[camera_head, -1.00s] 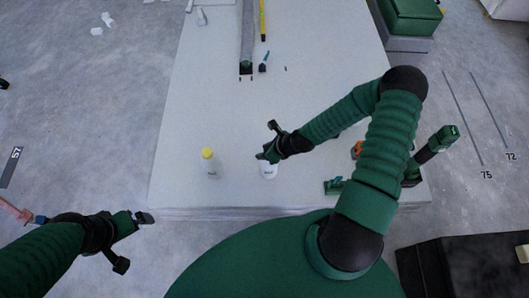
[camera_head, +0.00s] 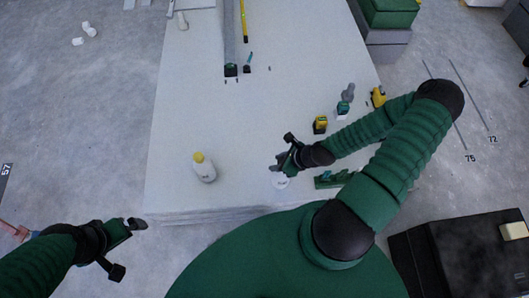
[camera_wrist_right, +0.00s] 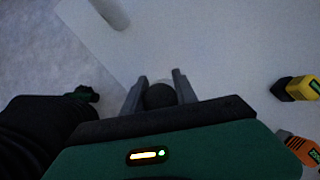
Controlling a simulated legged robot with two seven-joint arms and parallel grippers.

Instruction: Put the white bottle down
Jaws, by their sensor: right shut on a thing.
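The white bottle (camera_head: 280,182) is at the near part of the white table, mostly covered by my right gripper (camera_head: 282,169) from above. My right gripper is shut on it. In the right wrist view, its dark round top (camera_wrist_right: 160,95) sits between the two grey fingers. It looks roughly upright; whether its base touches the table is hidden. A second white bottle with a yellow cap (camera_head: 204,170) stands on the table to the left, apart from the gripper. My left gripper (camera_head: 136,224) is off the table's left edge, too small to tell its jaws.
The white table (camera_head: 200,110) has free room in its middle and left. A green tool (camera_head: 330,180) lies just right of the held bottle. A yellow tool (camera_head: 320,124) and other tools stand farther right. A long grey bar (camera_head: 231,45) lies at the back.

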